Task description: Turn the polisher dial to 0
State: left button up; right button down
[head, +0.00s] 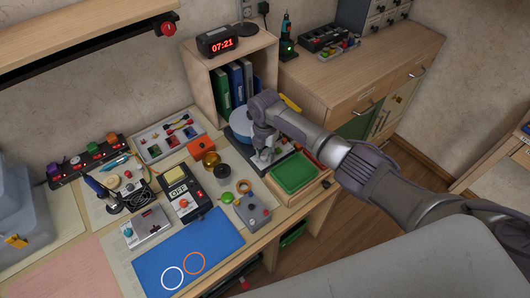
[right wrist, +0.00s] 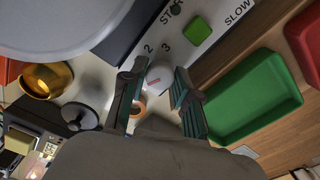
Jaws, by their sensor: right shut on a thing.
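The polisher is a pale panel with a large blue-grey disc (head: 241,122); its panel (right wrist: 124,40) shows in the right wrist view. There the panel carries the printed marks 2, 3, SLOW and a partly covered STOP, and a green button (right wrist: 198,31). The dial (right wrist: 160,76) is a light grey knob with a small red mark, below the 2 and 3. My right gripper (head: 264,154) reaches down onto the panel, its two fingers shut on the dial from both sides. The 0 mark is not visible, so I cannot tell the setting. My left gripper is in neither view.
A green tray (head: 293,173) stands right beside the polisher. An amber bowl (head: 211,160) and a tape ring (head: 244,186) are to its left. A shelf with binders (head: 237,84) rises behind. The blue mat (head: 188,253) in front is mostly clear.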

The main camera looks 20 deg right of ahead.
aim_at(264, 155)
jog(key=c, duration=0.8)
grip_release()
jog(key=shift+a, duration=0.1)
jog(key=shift+c, duration=0.2)
notch_tip(264, 155, up, 12)
